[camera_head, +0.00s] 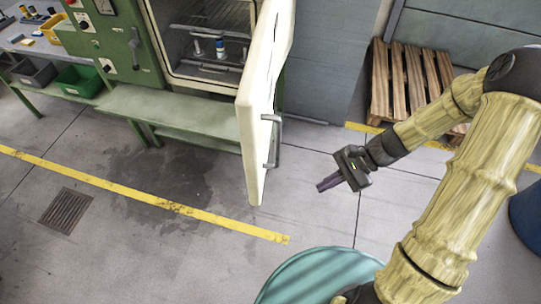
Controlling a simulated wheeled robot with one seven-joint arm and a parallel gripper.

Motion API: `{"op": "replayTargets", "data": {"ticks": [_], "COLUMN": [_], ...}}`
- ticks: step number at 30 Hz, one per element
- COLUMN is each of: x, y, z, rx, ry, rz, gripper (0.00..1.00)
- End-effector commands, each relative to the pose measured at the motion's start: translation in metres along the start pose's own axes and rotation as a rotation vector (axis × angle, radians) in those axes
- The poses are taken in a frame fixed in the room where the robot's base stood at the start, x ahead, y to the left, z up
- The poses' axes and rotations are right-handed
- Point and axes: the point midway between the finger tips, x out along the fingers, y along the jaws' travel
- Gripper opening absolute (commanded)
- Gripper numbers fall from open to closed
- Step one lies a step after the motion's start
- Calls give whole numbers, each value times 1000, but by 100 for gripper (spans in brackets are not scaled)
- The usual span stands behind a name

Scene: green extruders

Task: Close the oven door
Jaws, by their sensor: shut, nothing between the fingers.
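The oven (125,45) is a green cabinet at the upper left with a lit chamber holding wire racks and small items. Its thick cream door (256,110) stands wide open, swung out towards me from the right side of the chamber. A grey bar handle (275,142) is on the door's right-hand face. My gripper (328,184) is shut and empty, to the right of the door and a little lower than the handle in the picture. A clear gap shows between the fingers and the door.
A green bench (180,112) runs under the oven. Bins (80,80) stand at the left. A wooden pallet (400,82) leans at the back right, near a grey panel. A blue drum (526,210) is at the right edge. The floor left of my gripper and below the door is clear.

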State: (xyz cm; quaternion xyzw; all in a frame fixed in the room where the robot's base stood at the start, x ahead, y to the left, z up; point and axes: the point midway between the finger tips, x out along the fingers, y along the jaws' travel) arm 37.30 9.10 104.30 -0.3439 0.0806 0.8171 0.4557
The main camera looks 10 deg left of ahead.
Motion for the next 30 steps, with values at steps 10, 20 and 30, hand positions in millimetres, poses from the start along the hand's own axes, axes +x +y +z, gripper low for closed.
{"op": "replayTargets", "data": {"ticks": [10, 20, 30], "x": [1, -10, -4], "y": [-64, -78, -82], "z": [-22, -27, -20], "rx": [309, 356, 355], "ry": [-532, -640, -640], "rz": [-363, -440, -436], "gripper": [0, 0, 0]}}
